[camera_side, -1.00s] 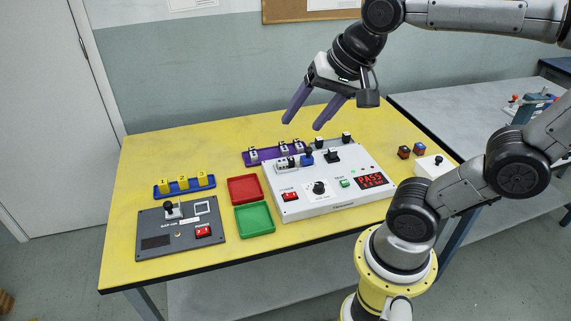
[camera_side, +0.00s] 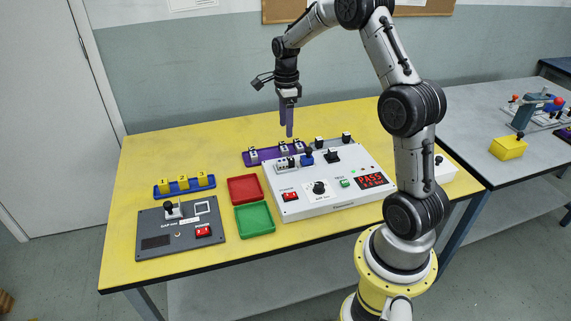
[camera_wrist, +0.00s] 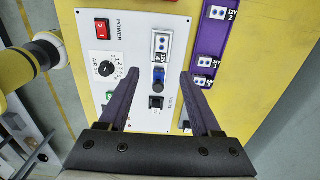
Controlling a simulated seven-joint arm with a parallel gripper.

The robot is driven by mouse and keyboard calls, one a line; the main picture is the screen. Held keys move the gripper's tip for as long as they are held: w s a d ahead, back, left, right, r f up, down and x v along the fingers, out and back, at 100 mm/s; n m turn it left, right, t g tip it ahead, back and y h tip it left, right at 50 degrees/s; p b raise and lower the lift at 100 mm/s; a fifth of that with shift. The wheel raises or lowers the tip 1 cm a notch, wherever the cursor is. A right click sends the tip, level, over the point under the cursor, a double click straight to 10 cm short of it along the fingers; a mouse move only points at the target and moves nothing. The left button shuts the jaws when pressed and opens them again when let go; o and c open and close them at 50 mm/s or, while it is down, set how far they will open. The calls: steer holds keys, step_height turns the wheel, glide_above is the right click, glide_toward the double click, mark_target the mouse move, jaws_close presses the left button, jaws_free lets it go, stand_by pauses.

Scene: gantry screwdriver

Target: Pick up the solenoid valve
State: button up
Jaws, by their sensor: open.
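Three small white solenoid valves sit on the purple rack (camera_side: 269,155) behind the tester; in the wrist view they are labelled, the top one a 12V valve (camera_wrist: 217,13). Another valve, with a 12V label (camera_wrist: 161,46), stands on the white tester (camera_side: 324,208). A blue part (camera_wrist: 158,76) is next to it, and it also shows in the side view (camera_side: 307,158). My gripper (camera_side: 289,133) is open and empty, pointing down above the back of the tester and rack. In the wrist view its purple fingertips (camera_wrist: 160,78) lie either side of the blue part, apparently higher.
The tester has a red power switch (camera_side: 289,196), a dial (camera_side: 319,188) and a display (camera_side: 371,181) reading PASS. Empty red (camera_side: 245,201) and green (camera_side: 269,233) trays lie to its left. A blue rack with yellow blocks (camera_side: 183,183) and a grey panel (camera_side: 153,243) are further left.

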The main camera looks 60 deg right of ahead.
glide_above(286, 160)
step_height(286, 160, down, 8)
steer(key=shift+s+a+r, duration=0.1)
steer(key=shift+a+r, duration=0.05)
steer(key=shift+r, duration=0.05)
steer(key=shift+f, duration=2.75)
jaws_close()
